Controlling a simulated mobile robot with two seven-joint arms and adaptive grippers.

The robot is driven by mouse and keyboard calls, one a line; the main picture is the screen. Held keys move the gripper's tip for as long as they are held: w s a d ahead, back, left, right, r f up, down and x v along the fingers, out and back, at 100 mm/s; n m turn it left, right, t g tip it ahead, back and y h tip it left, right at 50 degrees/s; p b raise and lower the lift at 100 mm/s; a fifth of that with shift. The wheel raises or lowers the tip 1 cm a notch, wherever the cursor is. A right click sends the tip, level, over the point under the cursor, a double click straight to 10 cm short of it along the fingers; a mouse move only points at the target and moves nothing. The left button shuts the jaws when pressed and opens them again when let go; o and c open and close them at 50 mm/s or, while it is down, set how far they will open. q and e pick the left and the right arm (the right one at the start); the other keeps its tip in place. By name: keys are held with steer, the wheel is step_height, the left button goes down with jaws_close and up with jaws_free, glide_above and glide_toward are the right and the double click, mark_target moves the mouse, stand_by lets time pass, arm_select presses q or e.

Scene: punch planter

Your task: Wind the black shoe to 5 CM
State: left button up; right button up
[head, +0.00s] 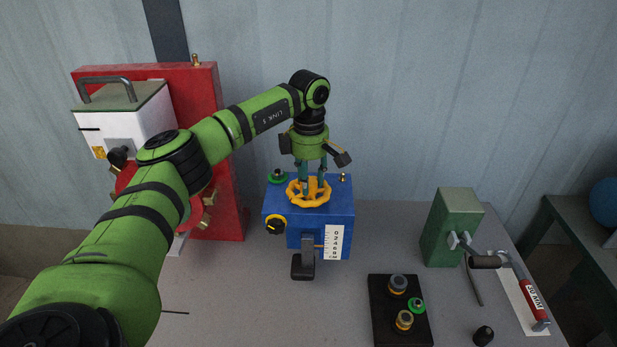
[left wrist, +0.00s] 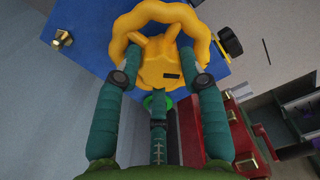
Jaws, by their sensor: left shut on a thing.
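A blue machine (head: 342,204) stands on the table in the middle of the head view. A yellow handwheel (head: 308,199) lies flat on its top. The black shoe (head: 303,267) hangs at its front, beside a white scale (head: 334,242); the scale's marks are too small to read. My left gripper (head: 313,187) reaches down from above and is shut on the handwheel. In the left wrist view, its teal fingers (left wrist: 163,75) are on the near part of the yellow wheel (left wrist: 160,70), by the hub. My right gripper is not in view.
A red stand with a white box (head: 130,128) is at the left. A green block with a crank (head: 452,228) stands at the right. A black tray (head: 385,323) with several small round parts lies in front. A red-handled tool (head: 527,292) lies far right.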

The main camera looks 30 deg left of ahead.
mark_target(310, 180)
arm_select(q)
steer(key=n, duration=0.5)
steer(key=shift+d+f+n, duration=0.1)
steer(key=shift+n, duration=0.2)
steer(key=n, duration=0.5)
steer(key=shift+n, duration=0.3)
steer(key=o, duration=1.1)
steer(key=shift+o, duration=0.2)
steer(key=shift+w, duration=0.1)
step_height(310, 180, up, 12)
